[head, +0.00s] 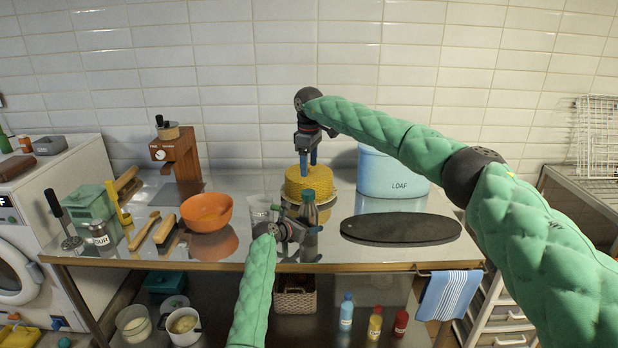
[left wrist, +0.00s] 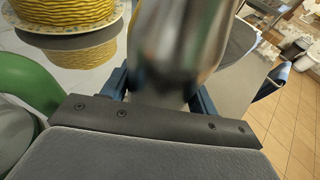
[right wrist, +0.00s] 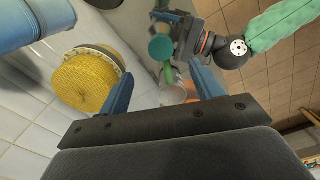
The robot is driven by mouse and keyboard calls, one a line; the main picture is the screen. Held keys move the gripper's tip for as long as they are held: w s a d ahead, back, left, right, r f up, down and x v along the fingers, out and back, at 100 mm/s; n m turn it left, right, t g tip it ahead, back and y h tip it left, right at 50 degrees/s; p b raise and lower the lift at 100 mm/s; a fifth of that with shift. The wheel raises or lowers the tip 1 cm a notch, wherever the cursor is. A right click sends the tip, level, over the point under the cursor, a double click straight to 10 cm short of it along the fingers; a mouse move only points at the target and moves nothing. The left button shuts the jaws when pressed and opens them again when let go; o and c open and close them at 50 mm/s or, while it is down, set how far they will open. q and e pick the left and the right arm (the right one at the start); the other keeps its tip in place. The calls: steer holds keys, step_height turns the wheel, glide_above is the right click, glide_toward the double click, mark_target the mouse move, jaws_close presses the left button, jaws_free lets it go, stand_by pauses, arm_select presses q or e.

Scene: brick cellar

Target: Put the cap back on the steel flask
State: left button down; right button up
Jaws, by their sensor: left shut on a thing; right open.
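The steel flask (head: 309,217) stands upright near the front edge of the steel table. My left gripper (head: 306,232) is shut around its body; the left wrist view shows its blurred metal side (left wrist: 178,45) between the fingers. A teal cap (head: 308,194) shows at the flask's top, and the right wrist view shows it from above as a round disc (right wrist: 160,47). I cannot tell how firmly it sits. My right gripper (head: 308,162) is open and empty, pointing down in front of or over the yellow cake, behind and above the flask.
A clear glass (head: 260,208) stands just left. An orange bowl (head: 206,212) is further left; a dark board (head: 400,228) lies right. A blue LOAF bin (head: 388,178) stands behind the board.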

steer(key=shift+r, duration=1.25)
arm_select(q)
steer(key=shift+c, duration=1.6)
jaws_free()
steer(key=b+v, duration=0.1)
steer(key=v, duration=0.5)
steer(key=shift+a+b, duration=0.15)
steer(key=shift+b, duration=0.15)
steer(key=shift+v, duration=0.75)
arm_select(e)
steer(key=shift+f, duration=0.9)
